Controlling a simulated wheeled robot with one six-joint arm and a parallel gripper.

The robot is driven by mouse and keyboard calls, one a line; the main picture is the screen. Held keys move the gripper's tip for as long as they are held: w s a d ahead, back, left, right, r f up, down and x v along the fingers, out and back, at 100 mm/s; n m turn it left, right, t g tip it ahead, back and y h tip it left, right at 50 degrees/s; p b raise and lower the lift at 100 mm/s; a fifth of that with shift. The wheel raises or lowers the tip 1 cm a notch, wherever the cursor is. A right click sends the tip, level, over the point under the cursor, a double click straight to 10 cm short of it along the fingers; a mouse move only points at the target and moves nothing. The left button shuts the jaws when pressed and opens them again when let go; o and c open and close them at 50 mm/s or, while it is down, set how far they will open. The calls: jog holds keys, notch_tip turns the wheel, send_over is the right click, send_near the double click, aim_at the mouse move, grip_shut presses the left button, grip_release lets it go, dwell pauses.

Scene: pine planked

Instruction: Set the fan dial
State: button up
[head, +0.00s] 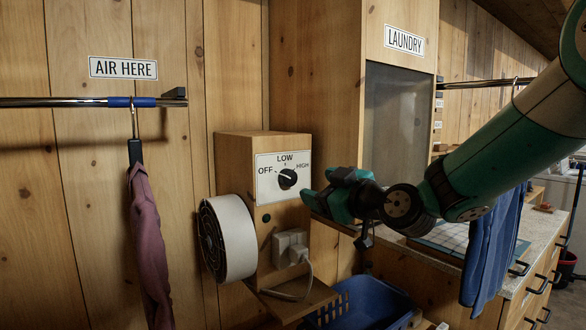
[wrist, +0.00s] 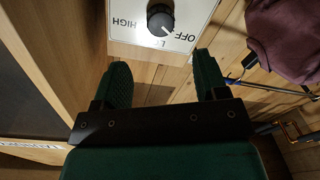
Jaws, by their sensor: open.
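The fan dial (head: 288,179) is a black round knob on a white plate (head: 268,190) marked OFF, LOW and HIGH, on the front of a wooden box (head: 235,165). Its white mark points toward OFF. In the wrist view the dial (wrist: 160,19) is upside down at the top, its mark also toward OFF. The round white fan (head: 238,238) is on the box's left side. My gripper (head: 308,187) is open and empty, just right of the dial and apart from it. In the wrist view my fingertips (wrist: 162,62) are spread below the dial plate.
A rail (head: 75,102) under the AIR HERE sign holds a hanging mauve garment (head: 148,225). A plug and cable (head: 293,250) are low on the box. A blue basket (head: 360,305) stands below. A wooden LAUNDRY cabinet (head: 315,85) rises behind my gripper; a worktop is to the right.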

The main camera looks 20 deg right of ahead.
aim_at(291, 179)
jog(key=p+x, duration=0.3)
jog(key=x, duration=0.6)
jog(key=shift+w+a+p, duration=0.15)
jog(key=shift+p, duration=0.25)
jog(key=c, duration=0.9)
